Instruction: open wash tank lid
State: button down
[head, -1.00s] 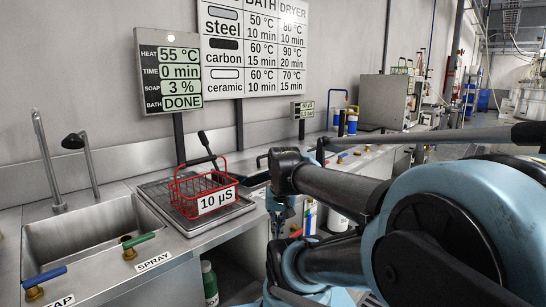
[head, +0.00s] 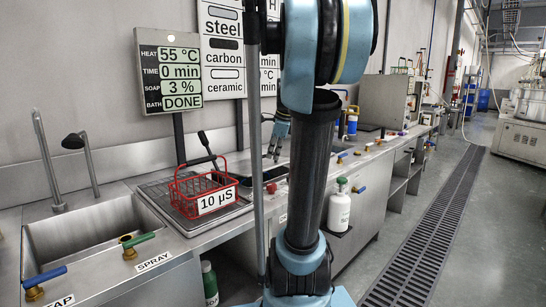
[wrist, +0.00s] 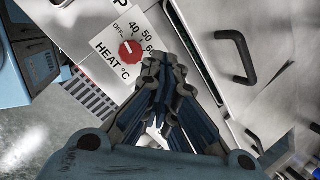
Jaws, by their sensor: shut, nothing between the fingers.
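In the wrist view a bare metal panel that looks like the tank lid (wrist: 203,22) carries a black bar handle (wrist: 242,58). The panel appears closed, but its edges are only partly in frame. My gripper (wrist: 163,68) is shut and empty, left of the handle and apart from it. Its fingertips appear beside a red heat dial (wrist: 130,49) on a white label. In the head view my gripper (head: 273,157) hangs fingers-down over the counter, right of the red basket; the lid is not clear there, partly behind my arm.
A red wire basket (head: 203,190) marked 10 µS stands on a drain tray (head: 163,190) left of my gripper. A sink (head: 80,232) with taps lies farther left. A white bottle (head: 339,208) stands below the counter front. The floor at right is clear along a drain grate (head: 437,220).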

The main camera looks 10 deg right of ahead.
jog(key=w+d+r+m, duration=0.2)
jog(key=w+d+m, duration=0.15)
jog(key=w, duration=0.25)
jog(key=w+d+r+m, duration=0.2)
jog(key=w+m, duration=0.3)
jog(key=w, duration=0.1)
send_over(273, 165)
jog(key=shift+t+y, duration=0.4)
notch_tip(273, 165, down, 9)
jog(key=shift+d, duration=0.1)
jog(key=shift+w, duration=0.1)
jog(key=shift+r, duration=0.15)
